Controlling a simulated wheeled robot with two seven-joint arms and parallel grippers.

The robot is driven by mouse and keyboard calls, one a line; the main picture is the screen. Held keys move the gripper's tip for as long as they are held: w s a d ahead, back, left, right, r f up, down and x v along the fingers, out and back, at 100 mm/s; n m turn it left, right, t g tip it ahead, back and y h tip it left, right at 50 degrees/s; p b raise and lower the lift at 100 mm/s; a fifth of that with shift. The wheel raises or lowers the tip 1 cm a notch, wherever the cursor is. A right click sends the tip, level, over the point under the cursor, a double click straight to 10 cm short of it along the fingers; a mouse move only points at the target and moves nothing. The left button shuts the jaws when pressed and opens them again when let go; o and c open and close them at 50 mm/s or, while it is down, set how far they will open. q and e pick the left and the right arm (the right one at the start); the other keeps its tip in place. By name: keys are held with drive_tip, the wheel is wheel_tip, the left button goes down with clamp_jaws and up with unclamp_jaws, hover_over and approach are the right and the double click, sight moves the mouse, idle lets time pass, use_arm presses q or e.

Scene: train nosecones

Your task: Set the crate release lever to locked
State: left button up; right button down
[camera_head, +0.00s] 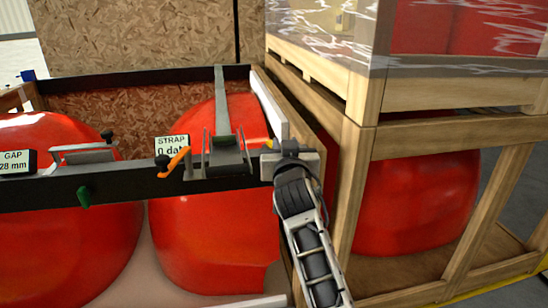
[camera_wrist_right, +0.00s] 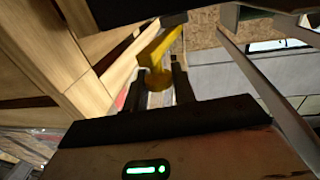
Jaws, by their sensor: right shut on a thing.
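A yellow lever (camera_wrist_right: 150,52) shows in the right wrist view, with its rounded lower part between the two dark fingers of my right gripper (camera_wrist_right: 160,84). The gripper is shut on it. In the head view my right gripper (camera_head: 268,148) is at the right end of the dark crossbar (camera_head: 120,183), beside the wooden crate frame (camera_head: 345,180). Only a small orange-yellow bit shows at its fingertips; the rest of the lever is hidden there. No lock marking on the lever is readable. My left gripper is not in view.
Large red nosecones (camera_head: 215,235) stand behind and below the crossbar. An orange handle (camera_head: 174,161), a strap ratchet (camera_head: 224,152) and a green tab (camera_head: 83,198) are on the bar. Signs reading GAP (camera_head: 14,161) and STRAP (camera_head: 171,144) stand above it.

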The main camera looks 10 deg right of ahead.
drive_tip(key=shift+d, duration=0.2)
drive_tip(key=c, duration=1.2)
unclamp_jaws()
drive_tip(key=shift+o, duration=0.2)
drive_tip(key=shift+a, duration=0.15)
